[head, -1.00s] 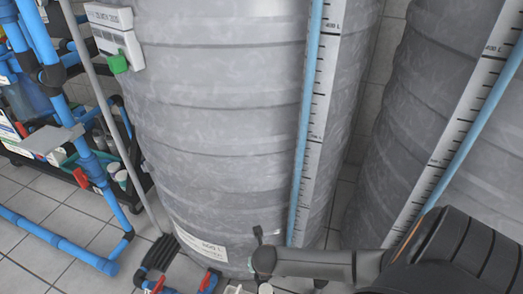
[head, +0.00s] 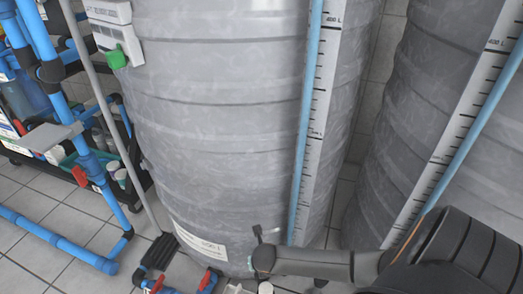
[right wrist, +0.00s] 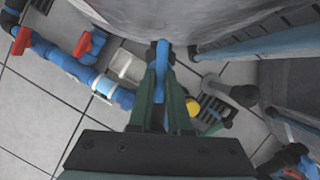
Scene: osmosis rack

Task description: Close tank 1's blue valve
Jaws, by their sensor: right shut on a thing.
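A large grey ribbed tank (head: 220,120) fills the middle of the head view, with a label low on its front that is too small to read. My right arm reaches in from the right to the tank's foot. My right gripper (right wrist: 160,85) shows in the right wrist view, its green fingers close together beside the tank's base. A narrow blue piece, apparently the blue valve's handle (right wrist: 169,60), is held between the fingers and runs roughly in line with them. The valve body is mostly hidden. My left gripper is in neither view.
Blue pipes with red-handled valves (right wrist: 83,44) lie left of the gripper on the tiled floor. A yellow round part (right wrist: 193,108) and a dark grate are close on its right. A second grey tank (head: 440,110) stands at the right.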

